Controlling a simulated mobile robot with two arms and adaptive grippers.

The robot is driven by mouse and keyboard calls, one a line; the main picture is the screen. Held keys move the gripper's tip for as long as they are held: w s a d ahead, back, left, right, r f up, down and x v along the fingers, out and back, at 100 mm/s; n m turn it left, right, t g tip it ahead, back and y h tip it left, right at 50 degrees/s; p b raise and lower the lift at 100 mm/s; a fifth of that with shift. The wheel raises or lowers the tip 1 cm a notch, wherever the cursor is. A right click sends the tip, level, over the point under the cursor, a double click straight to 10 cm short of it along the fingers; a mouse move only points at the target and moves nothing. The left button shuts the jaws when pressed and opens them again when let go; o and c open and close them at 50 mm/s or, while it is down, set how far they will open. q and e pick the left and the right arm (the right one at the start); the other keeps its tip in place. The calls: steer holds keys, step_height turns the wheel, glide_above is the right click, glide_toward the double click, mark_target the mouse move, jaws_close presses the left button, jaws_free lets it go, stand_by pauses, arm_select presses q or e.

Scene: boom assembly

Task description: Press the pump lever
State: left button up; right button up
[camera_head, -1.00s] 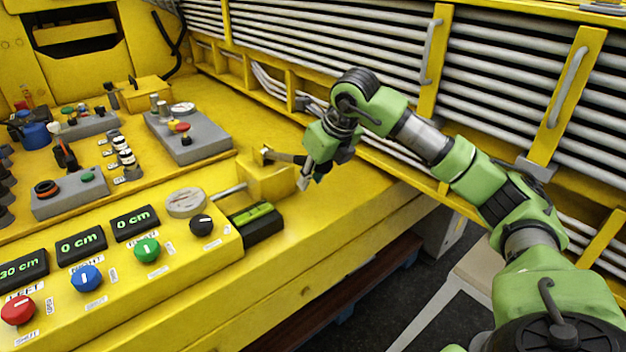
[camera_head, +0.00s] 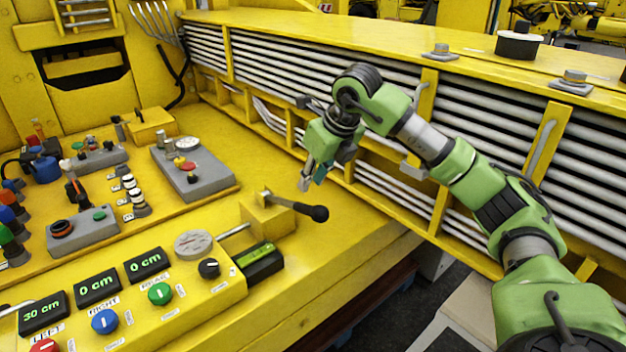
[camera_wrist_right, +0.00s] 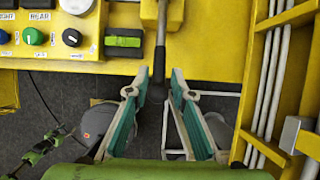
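The pump lever (camera_head: 297,207) is a dark bar with a round black knob, sticking out to the right from a yellow block (camera_head: 266,217). My right gripper (camera_head: 312,184) shows just above the knob in the head view, with a visible gap between them in the picture. In the right wrist view its two teal-padded fingers (camera_wrist_right: 160,76) are spread apart, and the lever (camera_wrist_right: 158,60) with its dark knob shows between them. The gripper is open and holds nothing. How far it is above the lever is hard to tell. My left gripper does not show in the head view.
A control panel with coloured knobs, such as a green one (camera_head: 160,293), and green displays lies left of the lever. Grey pipes (camera_head: 385,190) run behind my right arm. The yellow deck right of the lever is clear.

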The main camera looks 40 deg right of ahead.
steer(key=shift+f, duration=0.1)
jaws_close()
steer(key=n, duration=0.3)
steer(key=n+b, duration=0.1)
steer(key=shift+a+r+n, duration=0.25)
steer(key=shift+r+n, duration=0.05)
steer(key=shift+r, duration=0.05)
steer(key=n, duration=0.4)
steer(key=shift+a+r, duration=0.2)
steer(key=shift+r, duration=0.1)
step_height(320, 180, up, 6)
steer(key=s+a+n+h+b, duration=0.1)
steer(key=n+b, duration=0.3)
steer(key=n, duration=2.4)
steer(key=shift+s+a+f+n+h, duration=0.15)
steer(key=shift+a+n+h, duration=0.25)
steer(key=shift+a, duration=0.05)
